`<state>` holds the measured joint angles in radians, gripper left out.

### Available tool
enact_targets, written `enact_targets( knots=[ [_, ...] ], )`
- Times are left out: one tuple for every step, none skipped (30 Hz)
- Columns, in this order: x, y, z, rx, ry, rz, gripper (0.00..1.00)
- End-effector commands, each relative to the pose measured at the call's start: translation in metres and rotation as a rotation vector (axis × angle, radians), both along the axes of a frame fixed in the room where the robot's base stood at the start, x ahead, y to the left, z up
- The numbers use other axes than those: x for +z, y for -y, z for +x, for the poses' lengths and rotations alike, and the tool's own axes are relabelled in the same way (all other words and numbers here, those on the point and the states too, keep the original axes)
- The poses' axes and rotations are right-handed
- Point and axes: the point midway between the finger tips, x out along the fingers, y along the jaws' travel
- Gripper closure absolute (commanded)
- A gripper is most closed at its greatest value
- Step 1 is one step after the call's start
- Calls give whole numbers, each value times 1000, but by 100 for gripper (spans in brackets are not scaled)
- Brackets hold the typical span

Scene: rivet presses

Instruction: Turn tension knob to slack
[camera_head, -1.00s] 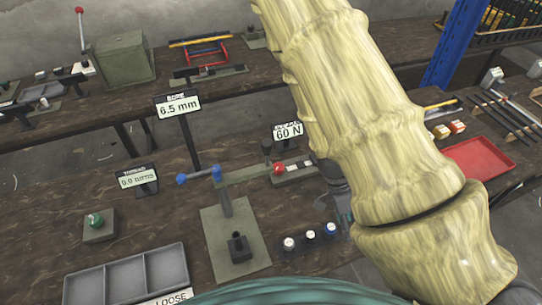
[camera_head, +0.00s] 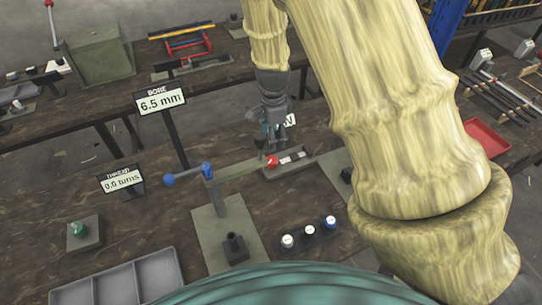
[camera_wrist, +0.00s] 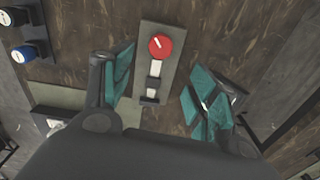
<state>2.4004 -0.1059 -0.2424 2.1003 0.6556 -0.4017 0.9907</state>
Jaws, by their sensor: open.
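The red knob (camera_head: 272,162) sits on a narrow grey plate with a pale slot, beside the small press. In the wrist view, the red knob (camera_wrist: 160,46) shows a white pointer line, tilted toward the upper left. My gripper (camera_head: 272,135) is open and empty, pointing down just behind the knob. In the wrist view, the teal fingers of my gripper (camera_wrist: 160,85) stand apart on either side of the plate, with the knob beyond their tips. The tension sign (camera_head: 290,121) is mostly hidden behind my gripper.
A blue-handled press (camera_head: 208,172) stands left of the knob. Signs read 6.5 mm (camera_head: 161,100) and 0.0 turns (camera_head: 122,180). Several small buttons (camera_head: 309,231) lie in front. A green button (camera_head: 79,229) and a grey tray (camera_head: 118,285) are at left. A red tray (camera_head: 484,138) is at right.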

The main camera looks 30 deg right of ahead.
Motion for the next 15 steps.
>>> enact_targets(
  knots=[
    [-3,-2,0,2,-2,0,41],
    [-5,-2,0,3,-2,1,41],
    [-9,-4,0,5,-4,2,41],
    [-13,-4,1,5,-5,3,41],
    [-16,-4,1,5,-4,2,41],
    [-21,-5,1,5,-4,2,41],
    [-24,-5,1,5,-4,2,41],
    [-28,-5,1,5,-4,2,41],
    [-32,-4,1,5,-3,1,41],
    [-36,-4,1,5,-3,1,41],
    [-40,-4,1,5,-4,2,41],
    [-44,-4,1,5,-4,2,41],
    [-48,-4,1,5,-3,1,41],
    [-51,-4,0,4,-4,2,41],
    [-56,-4,0,5,-5,2,41]
  ],
)
